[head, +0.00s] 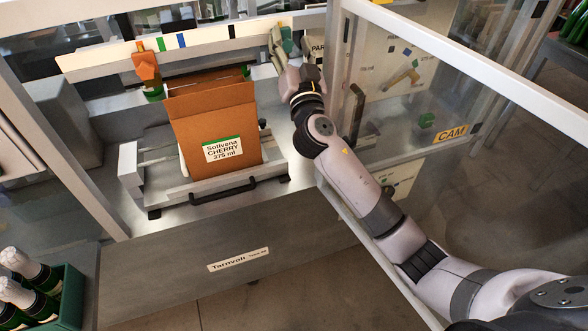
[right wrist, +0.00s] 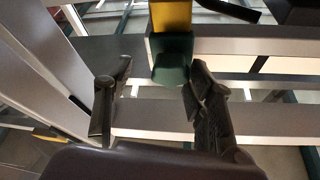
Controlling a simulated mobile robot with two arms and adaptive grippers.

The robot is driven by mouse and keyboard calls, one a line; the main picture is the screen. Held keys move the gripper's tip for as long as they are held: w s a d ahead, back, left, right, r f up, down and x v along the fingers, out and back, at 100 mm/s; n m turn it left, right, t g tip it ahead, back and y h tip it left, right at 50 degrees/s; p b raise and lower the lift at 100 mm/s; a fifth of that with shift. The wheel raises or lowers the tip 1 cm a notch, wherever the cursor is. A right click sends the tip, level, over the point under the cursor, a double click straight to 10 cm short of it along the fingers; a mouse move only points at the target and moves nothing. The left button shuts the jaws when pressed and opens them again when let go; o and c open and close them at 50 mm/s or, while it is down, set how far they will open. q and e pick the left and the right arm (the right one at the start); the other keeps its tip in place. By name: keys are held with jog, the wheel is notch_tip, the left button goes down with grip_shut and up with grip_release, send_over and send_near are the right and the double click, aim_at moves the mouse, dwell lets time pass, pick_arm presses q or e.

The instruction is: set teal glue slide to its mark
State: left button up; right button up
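The teal glue slide (head: 288,39) is near the right end of the pale marked rail (head: 205,46), partly covered by my right gripper (head: 281,42). In the right wrist view the teal block (right wrist: 172,62), with a yellow part above it, lies between the fingertips of my right gripper (right wrist: 155,88). The fingers are apart. The right finger is close to the block, touching or nearly so; a clear gap shows at the left finger. The rail carries green, blue and dark marks; a teal mark cannot be made out for certain. My left gripper is not in view.
An orange slide (head: 146,64) sits at the rail's left. An open brown carton (head: 213,125) labelled Solivena Cherry stands on the machine below the rail. A clear panel with a CAM label (head: 452,133) flanks my right arm. A green crate (head: 70,297) of bottles is lower left.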

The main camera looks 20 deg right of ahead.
jog(key=f+b+v, duration=0.1)
jog(key=b+v, duration=0.5)
jog(key=v, duration=1.1)
jog(key=w+f+n+g+y, duration=0.1)
jog(key=w+f+n+g, duration=0.1)
jog(key=f, duration=1)
jog(key=w+a+f+n+g, duration=0.1)
jog(key=w+f+g, duration=0.2)
jog(key=f, duration=0.9)
jog(key=shift+w+f+n+g+y, duration=0.2)
jog(key=shift+w+n+g+y, duration=0.1)
jog(key=shift+n+y, duration=0.1)
jog(key=shift+w+r, duration=0.1)
